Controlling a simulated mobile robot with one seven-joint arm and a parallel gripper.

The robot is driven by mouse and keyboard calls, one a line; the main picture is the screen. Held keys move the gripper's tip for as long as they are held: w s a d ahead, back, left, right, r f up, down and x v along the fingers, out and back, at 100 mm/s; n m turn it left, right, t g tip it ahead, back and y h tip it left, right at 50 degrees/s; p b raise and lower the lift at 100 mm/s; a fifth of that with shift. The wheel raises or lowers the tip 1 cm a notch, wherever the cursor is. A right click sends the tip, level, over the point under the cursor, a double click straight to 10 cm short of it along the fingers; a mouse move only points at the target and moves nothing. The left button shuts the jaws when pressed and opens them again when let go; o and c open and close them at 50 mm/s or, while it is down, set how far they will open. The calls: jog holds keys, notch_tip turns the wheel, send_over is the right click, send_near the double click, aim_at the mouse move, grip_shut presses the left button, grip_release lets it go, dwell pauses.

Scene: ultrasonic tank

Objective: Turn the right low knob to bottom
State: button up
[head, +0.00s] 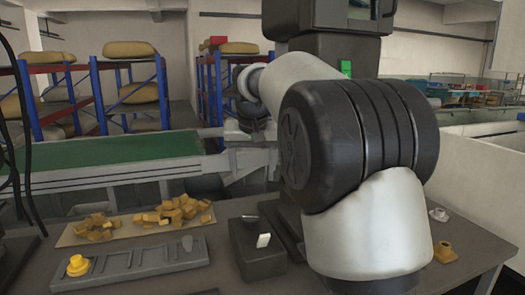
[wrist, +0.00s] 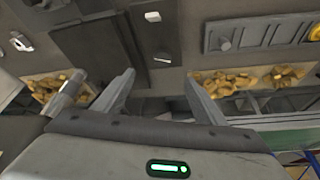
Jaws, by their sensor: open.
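My gripper (wrist: 158,95) is open, with its two grey fingers spread wide and nothing between them. In the wrist view it hangs above the table, near a dark box (wrist: 128,32) with a small white part (wrist: 152,16) on it. The same dark box (head: 250,262) stands on the table in the head view, with its white part (head: 263,240) on the near side. I cannot pick out the fingertips in the head view.
A grey slotted tray (head: 140,268) with a yellow part (head: 78,265) is at left. Brown chunks (head: 178,208) lie behind it. A yellow piece (head: 445,252) sits at the table's right. A green conveyor (head: 120,150) runs behind.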

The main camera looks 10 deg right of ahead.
jog(key=s+r+p, duration=0.3)
jog(key=s+r, duration=0.3)
jog(key=s, duration=0.2)
jog(key=shift+d+p, duration=0.35)
jog(key=n+g+y+p, duration=0.1)
jog(key=n+y+p, duration=0.3)
jog(key=n+p, duration=0.8)
send_near(251, 217)
jog(key=shift+m, duration=0.8)
jog(key=p+x, duration=0.2)
jog(key=x, duration=0.6)
jog(key=shift+f, duration=0.1)
